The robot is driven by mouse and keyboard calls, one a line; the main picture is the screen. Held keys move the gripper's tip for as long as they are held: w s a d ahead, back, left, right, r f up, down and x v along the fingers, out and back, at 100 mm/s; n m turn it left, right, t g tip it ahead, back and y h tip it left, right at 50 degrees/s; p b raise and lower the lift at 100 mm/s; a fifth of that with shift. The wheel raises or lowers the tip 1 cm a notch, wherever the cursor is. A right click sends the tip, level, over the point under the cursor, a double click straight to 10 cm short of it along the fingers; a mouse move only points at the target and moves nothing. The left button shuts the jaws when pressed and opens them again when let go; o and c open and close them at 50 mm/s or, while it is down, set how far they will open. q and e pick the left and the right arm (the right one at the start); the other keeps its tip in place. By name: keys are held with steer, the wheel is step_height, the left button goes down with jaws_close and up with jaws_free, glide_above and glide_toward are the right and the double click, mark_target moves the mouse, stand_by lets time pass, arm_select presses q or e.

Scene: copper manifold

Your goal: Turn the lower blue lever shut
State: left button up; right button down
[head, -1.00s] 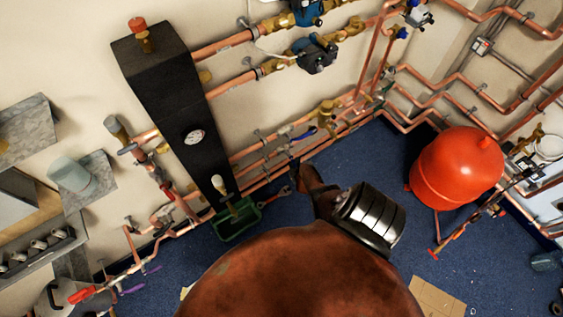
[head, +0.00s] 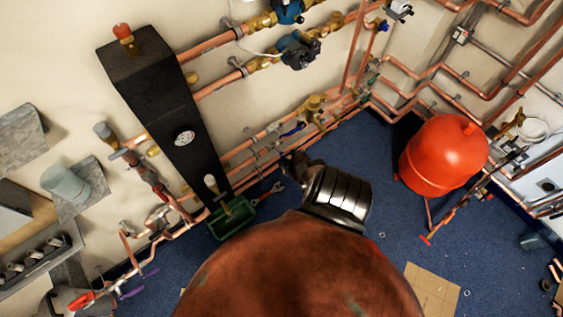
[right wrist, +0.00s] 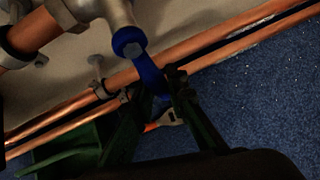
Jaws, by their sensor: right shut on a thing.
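The lower blue lever (right wrist: 150,72) shows in the right wrist view. It runs down and to the right from its round blue hub on a grey metal valve body, beside the copper pipes. My right gripper (right wrist: 154,92) has its dark fingers on either side of the lever's free end and is shut on it. In the head view my right gripper (head: 288,160) is at the low pipes by the wall; the lever there is hidden or too small to make out. Another blue lever (head: 293,129) sits above it, on the upper pipe. My left gripper is not in view.
A green tray (head: 229,220) stands on the floor below the black column (head: 165,110). A red-handled wrench (head: 269,192) lies beside it. A red tank (head: 440,157) stands to the right. The blue floor (head: 395,225) between is mostly clear.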

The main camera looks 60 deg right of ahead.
steer(key=c, duration=2)
jaws_free()
steer(key=shift+w+a, duration=0.2)
steer(key=shift+a, duration=0.2)
steer(key=shift+o, duration=0.5)
steer(key=shift+d, duration=0.1)
steer(key=shift+s+d, duration=0.1)
